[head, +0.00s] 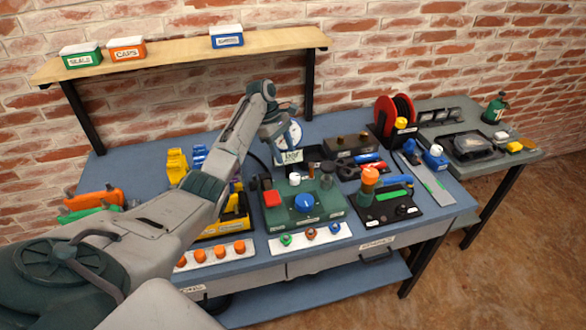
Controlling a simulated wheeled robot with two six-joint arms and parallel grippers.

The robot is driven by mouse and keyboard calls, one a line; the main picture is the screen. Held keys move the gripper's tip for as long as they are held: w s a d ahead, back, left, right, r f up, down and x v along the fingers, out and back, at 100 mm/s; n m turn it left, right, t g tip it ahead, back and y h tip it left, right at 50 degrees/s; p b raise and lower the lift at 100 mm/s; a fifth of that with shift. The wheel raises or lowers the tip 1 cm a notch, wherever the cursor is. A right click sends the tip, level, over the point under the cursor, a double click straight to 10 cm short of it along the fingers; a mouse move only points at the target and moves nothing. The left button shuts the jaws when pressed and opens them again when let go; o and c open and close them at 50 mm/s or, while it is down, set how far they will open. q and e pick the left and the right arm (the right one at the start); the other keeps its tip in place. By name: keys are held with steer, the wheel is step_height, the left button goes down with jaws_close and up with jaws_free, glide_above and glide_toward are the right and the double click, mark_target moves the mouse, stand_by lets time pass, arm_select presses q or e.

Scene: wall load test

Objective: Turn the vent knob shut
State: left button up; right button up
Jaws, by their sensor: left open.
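A green test unit (276,216) stands at the front middle of the bench. The labels are too small to read, so I cannot tell which knob is the vent knob. A round white gauge marked "bar" (292,155) stands behind the unit. My left gripper (282,138) is open, small in the picture, above and behind the unit near the gauge, and apart from the knobs. Its fingertips are partly hidden. My right gripper is not in view.
A black tray (390,207) with an orange-topped part stands right of the unit. Strips with orange caps (216,251) and coloured fittings (310,236) lie in front. A red reel (396,116) stands behind. A shelf (180,54) hangs above. My left arm crosses the bench's left side.

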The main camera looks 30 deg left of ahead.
arm_select(q)
steer(key=p, duration=0.1)
glide_above(294, 175)
steer(key=a, duration=0.1)
steer(key=f, duration=0.4)
steer(key=shift+s+a+f, duration=0.1)
steer(key=shift+s+a, duration=0.1)
steer(key=shift+s, duration=0.05)
steer(key=x, duration=0.3)
steer(key=shift+w+a+f+p, duration=0.15)
steer(key=shift+f+p, duration=0.15)
steer(key=shift+p, duration=0.1)
steer(key=shift+f, duration=0.2)
steer(key=shift+d, duration=0.2)
steer(key=shift+f, duration=0.1)
steer(key=shift+c, duration=0.6)
steer(key=c, duration=0.9)
steer(key=shift+o, duration=0.2)
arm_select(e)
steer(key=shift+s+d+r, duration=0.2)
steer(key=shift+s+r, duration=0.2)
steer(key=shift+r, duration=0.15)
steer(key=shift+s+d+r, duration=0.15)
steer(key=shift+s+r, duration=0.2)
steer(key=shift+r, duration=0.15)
